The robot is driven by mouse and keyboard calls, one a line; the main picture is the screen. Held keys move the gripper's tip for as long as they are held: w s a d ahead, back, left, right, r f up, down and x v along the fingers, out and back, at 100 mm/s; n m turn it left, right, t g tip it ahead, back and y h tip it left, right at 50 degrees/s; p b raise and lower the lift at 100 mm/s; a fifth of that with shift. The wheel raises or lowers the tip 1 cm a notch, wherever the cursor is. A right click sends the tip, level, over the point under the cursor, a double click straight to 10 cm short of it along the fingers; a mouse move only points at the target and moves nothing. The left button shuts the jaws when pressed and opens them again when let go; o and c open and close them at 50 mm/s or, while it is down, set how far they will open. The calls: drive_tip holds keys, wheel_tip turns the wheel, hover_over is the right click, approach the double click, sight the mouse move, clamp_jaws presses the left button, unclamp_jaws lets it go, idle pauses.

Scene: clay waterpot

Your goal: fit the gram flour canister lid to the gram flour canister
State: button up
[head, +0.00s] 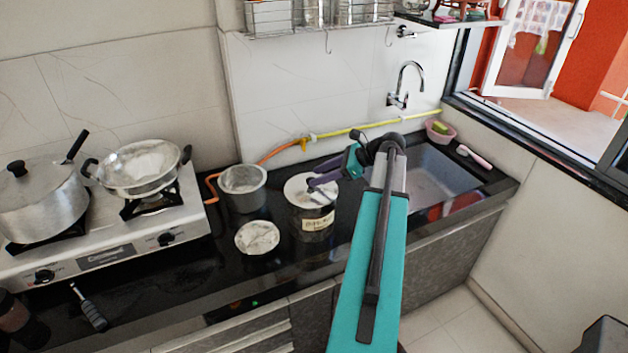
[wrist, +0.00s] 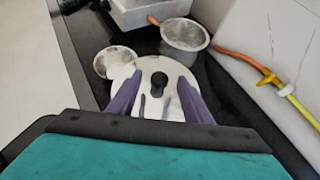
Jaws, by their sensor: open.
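My gripper (head: 316,189) is at the lid from the right. In the wrist view my gripper (wrist: 158,88) has its two purple fingers apart, one on each side of the knob.
A metal pot (head: 243,190) stands behind left of the canister, and a shallow round dish (head: 257,238) is at its front left. The stove (head: 110,240) with pans is further left. The sink (head: 430,180) is to the right. A yellow-orange hose (head: 350,131) runs along the wall.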

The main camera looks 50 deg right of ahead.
drive_tip(key=b+v, duration=0.2)
drive_tip(key=v, duration=0.8)
drive_tip(key=shift+s, duration=0.1)
drive_tip(key=shift+s, duration=0.1)
idle(0.6)
